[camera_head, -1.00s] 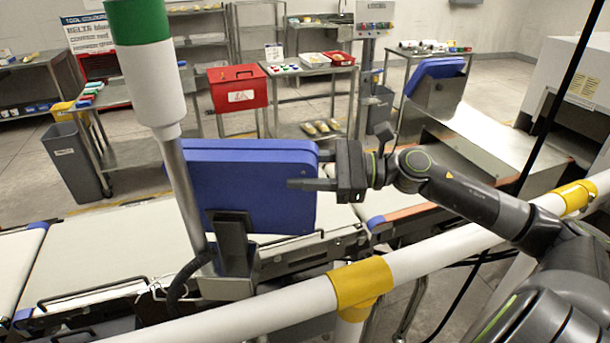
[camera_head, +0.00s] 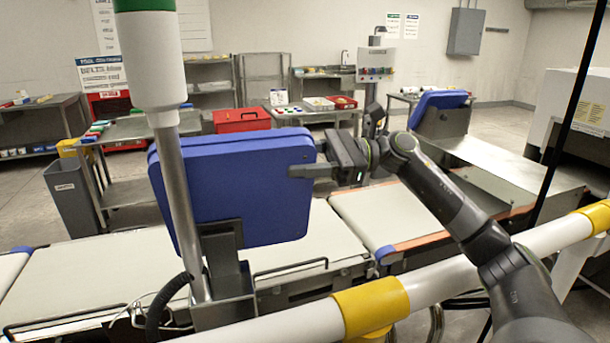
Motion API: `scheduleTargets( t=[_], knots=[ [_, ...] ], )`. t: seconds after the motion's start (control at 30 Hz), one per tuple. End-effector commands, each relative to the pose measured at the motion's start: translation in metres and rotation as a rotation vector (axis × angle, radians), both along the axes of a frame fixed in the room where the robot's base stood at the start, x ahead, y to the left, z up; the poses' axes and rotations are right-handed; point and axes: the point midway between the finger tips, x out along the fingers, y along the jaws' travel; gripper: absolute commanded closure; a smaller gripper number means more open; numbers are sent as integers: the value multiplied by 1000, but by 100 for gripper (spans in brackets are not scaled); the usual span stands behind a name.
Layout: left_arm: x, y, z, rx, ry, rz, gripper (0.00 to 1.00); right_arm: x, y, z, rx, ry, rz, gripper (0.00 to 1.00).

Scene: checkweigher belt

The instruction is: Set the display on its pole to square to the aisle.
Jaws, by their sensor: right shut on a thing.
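The display (camera_head: 245,190) is a blue flat box seen from its back, on a dark bracket beside a steel pole (camera_head: 183,205) with a white and green top. Its face is hidden from me. Its right end stands slightly nearer to my right gripper's side. My right gripper (camera_head: 312,168) is shut on the display's right edge, one finger showing on the near side; the other finger is mostly hidden behind. My left gripper is not in view.
A white and yellow guard rail (camera_head: 370,308) runs across the front, below my right arm. Pale conveyor belts (camera_head: 90,270) lie behind it. A second blue display (camera_head: 440,105) stands farther right. A black cable or post crosses at right.

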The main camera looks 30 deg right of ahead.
Motion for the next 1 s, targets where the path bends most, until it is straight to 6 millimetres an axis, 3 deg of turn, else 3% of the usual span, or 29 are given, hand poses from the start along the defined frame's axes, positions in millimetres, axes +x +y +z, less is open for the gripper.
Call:
scheduleTargets(
  t=[0.33,0.37,0.5,0.8,1.0],
  knots=[
    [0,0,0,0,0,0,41,6,-4,4,11,-4,-22,94],
    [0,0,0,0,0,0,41,6,-4,4,10,-4,-22,50],
    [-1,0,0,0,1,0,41,5,-3,4,8,-4,-17,35],
    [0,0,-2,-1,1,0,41,4,-4,2,7,-2,-14,35],
    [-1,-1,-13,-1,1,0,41,-2,-22,-2,4,0,-16,35]
  ],
)
